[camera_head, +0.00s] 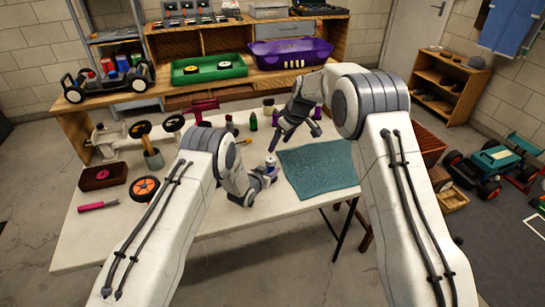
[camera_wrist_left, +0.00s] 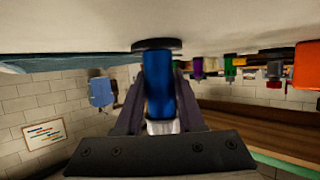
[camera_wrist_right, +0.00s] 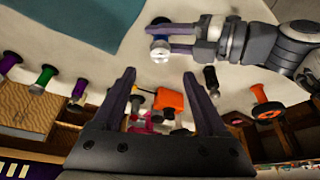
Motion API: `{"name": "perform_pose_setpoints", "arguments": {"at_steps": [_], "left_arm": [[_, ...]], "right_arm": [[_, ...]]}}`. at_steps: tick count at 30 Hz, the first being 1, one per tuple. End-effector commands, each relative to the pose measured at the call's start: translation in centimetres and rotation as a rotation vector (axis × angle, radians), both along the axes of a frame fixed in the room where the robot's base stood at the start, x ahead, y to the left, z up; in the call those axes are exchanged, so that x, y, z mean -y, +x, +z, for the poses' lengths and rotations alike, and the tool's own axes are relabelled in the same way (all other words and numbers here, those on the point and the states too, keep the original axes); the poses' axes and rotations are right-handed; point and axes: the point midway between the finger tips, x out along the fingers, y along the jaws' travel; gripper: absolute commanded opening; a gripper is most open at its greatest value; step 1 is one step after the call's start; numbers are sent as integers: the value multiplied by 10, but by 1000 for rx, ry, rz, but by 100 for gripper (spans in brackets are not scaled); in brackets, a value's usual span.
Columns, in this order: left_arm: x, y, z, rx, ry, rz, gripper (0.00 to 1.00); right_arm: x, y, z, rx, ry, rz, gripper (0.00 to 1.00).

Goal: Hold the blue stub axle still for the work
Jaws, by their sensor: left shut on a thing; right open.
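The blue stub axle (camera_wrist_left: 158,85) is between my left gripper's two fingers (camera_wrist_left: 158,92) in the left wrist view, with its dark round flange against the white tabletop. The left gripper is shut on it. In the head view my left gripper (camera_head: 269,175) is low over the table, beside the teal mat's left edge. The right wrist view shows the blue axle (camera_wrist_right: 160,44) with a pale top in the left gripper's fingers (camera_wrist_right: 172,40). My right gripper (camera_head: 297,133) is open and empty above the table, behind the left one; its fingers (camera_wrist_right: 160,76) are spread apart.
The teal mat (camera_head: 318,168) lies flat to the right. An orange-hubbed wheel (camera_head: 145,188), a pink-handled tool (camera_head: 98,205) and a brown tray (camera_head: 103,176) lie at left. The front table area is mostly clear.

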Motion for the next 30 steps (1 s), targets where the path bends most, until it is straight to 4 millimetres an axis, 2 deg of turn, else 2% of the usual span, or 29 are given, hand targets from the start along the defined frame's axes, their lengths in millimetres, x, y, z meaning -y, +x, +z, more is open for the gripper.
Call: {"name": "perform_pose_setpoints", "arguments": {"at_steps": [1,6,12,18,26,28,30], "left_arm": [[0,0,0,1,0,0,0],[0,0,0,1,0,0,0],[0,0,0,1,0,0,0],[0,0,0,1,0,0,0],[0,0,0,1,0,0,0],[0,0,0,1,0,0,0],[0,0,0,1,0,0,0]], "right_arm": [[-3,2,-12,-4,0,1,76],[-13,12,-44,-3,-1,-1,76],[-22,20,-72,-2,-1,-1,76],[-25,24,-84,0,-1,-1,76],[-26,24,-85,0,-1,-1,76],[-26,24,-85,0,-1,-1,57],[-25,24,-85,0,-1,-1,30]]}}
